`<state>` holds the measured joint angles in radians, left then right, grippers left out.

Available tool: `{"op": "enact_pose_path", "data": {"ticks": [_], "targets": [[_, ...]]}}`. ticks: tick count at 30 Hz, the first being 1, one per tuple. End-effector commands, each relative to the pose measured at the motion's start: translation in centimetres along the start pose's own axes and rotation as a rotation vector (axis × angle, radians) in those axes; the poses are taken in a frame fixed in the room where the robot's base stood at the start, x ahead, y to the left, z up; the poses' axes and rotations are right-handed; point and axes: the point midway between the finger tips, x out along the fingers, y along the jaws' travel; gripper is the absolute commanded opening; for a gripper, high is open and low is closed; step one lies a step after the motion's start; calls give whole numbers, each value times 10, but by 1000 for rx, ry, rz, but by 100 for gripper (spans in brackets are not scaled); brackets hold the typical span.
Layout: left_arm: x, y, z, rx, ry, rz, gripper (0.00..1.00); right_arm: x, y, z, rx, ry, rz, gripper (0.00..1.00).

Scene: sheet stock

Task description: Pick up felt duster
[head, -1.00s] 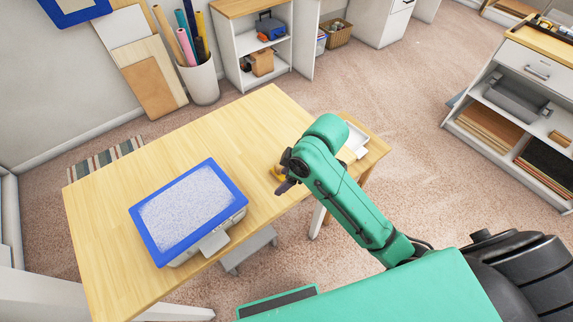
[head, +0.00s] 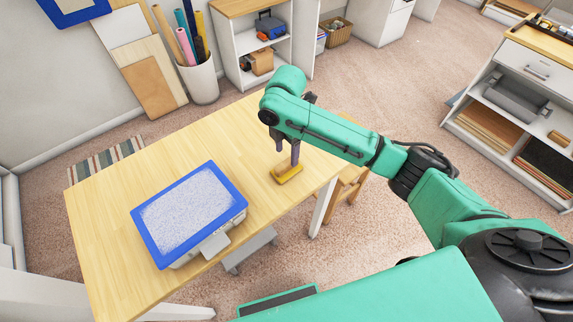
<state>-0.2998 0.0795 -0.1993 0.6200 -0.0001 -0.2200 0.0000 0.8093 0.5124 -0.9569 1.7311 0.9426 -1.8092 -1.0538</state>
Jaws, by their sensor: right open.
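The felt duster (head: 288,175), a small yellow-brown block, lies on the wooden table (head: 120,200) near its front right part. My right gripper (head: 286,160) points down just above the duster, with its dark fingers apart. The fingertips are at or very close to the duster; I cannot tell whether they touch it. My left gripper is not in view.
A blue-framed panel with a speckled face (head: 190,208) sits on a pale box on the table, left of the duster. A grey step stool (head: 250,248) stands under the table's front edge. The table's back left part is clear.

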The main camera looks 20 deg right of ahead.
Motion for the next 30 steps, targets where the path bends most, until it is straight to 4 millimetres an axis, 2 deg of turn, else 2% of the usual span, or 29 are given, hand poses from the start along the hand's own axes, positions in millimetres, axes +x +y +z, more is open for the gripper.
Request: {"op": "enact_pose_path", "data": {"ticks": [6, 9, 16, 20, 21, 30], "targets": [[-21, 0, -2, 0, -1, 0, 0, 33, 0, 1, 2, 0, -4, 65], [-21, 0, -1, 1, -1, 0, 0, 51, 0, 0, 0, 1, -1, 65], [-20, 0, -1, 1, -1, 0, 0, 56, 1, 1, -1, -1, 2, 65], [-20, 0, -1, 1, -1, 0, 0, 56, 1, 1, 0, 0, 2, 15], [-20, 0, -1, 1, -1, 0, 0, 56, 1, 1, 0, 0, 2, 0], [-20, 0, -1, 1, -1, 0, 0, 55, 1, 1, 0, 0, 2, 0]]}}
